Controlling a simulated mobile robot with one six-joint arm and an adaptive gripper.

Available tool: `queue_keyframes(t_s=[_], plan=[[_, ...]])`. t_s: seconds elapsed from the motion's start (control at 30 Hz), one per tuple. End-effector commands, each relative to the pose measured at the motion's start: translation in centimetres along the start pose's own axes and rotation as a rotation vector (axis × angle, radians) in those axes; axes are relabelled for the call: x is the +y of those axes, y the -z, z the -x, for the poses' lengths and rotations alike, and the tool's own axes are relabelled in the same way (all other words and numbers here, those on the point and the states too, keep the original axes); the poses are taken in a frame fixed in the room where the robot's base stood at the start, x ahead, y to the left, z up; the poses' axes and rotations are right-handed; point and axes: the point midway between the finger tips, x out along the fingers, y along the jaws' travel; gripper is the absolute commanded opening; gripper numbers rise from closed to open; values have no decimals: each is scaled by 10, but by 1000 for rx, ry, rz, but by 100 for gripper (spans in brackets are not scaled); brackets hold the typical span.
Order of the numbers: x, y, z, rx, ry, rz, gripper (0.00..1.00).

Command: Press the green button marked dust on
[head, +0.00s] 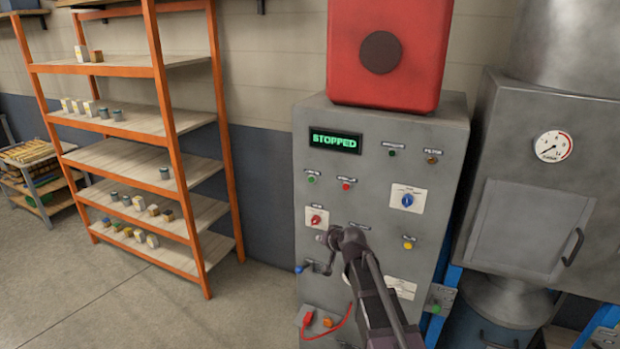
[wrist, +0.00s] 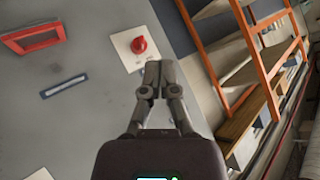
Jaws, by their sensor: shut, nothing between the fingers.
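The grey control cabinet (head: 380,120) has a green button (head: 311,179) at its upper left, left of a red one (head: 346,187). Another green button (head: 436,309) is on a small box at the cabinet's lower right edge. The labels are too small to read, so I cannot tell which is marked dust on. My gripper (head: 322,238) is in front of the cabinet's lower left, below the red knob on a white plate (head: 316,219). In the wrist view my gripper (wrist: 153,66) is shut and empty, its tips near that knob (wrist: 138,46); no green button shows there.
The display (head: 335,141) reads STOPPED. A blue knob (head: 407,200) and a yellow button (head: 408,243) are on the right of the panel. A red box (head: 390,20) tops the cabinet. An orange shelf rack (head: 165,100) stands left; open floor lies before it.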

Motion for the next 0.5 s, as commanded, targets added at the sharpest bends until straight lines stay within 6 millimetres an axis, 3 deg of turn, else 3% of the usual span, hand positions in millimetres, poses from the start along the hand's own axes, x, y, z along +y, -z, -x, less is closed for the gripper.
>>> queue_keyframes(t_s=[0.03, 0.2, 0.33, 0.5], plan=[[-17, 22, -13, 57, 29, -12, 0], [-59, 75, -37, 252, 103, -78, 0], [-79, 102, -47, 358, 134, -122, 0], [-92, 119, -51, 431, 150, -158, 0]])
